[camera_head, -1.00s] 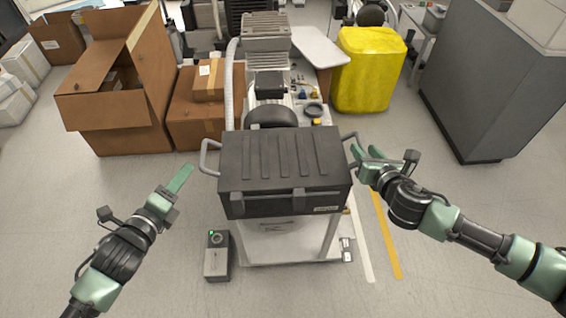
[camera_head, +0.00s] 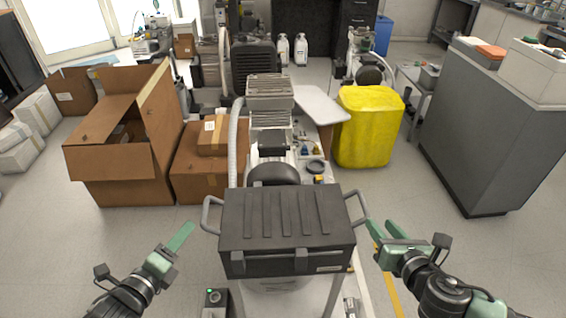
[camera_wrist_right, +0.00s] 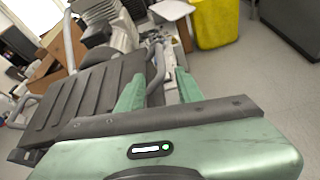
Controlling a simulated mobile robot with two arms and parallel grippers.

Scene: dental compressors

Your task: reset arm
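My left gripper (camera_head: 183,236) is left of a black ribbed case (camera_head: 287,225), apart from it, its fingers pointing up and right. Its fingers overlap from this angle, so its opening is unclear. My right gripper (camera_head: 380,224) is just right of the case's right-hand grey handle (camera_head: 358,207). Its two green fingers are spread with a gap between them and hold nothing. In the right wrist view the open fingers (camera_wrist_right: 158,88) show with the handle (camera_wrist_right: 157,68) beyond and partly between them.
The case rests on a white-framed stand with a compressor (camera_head: 270,105) behind it. Cardboard boxes (camera_head: 125,160) are at left, a yellow bin (camera_head: 369,130) and grey cabinet (camera_head: 490,130) at right. Open floor lies on both sides.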

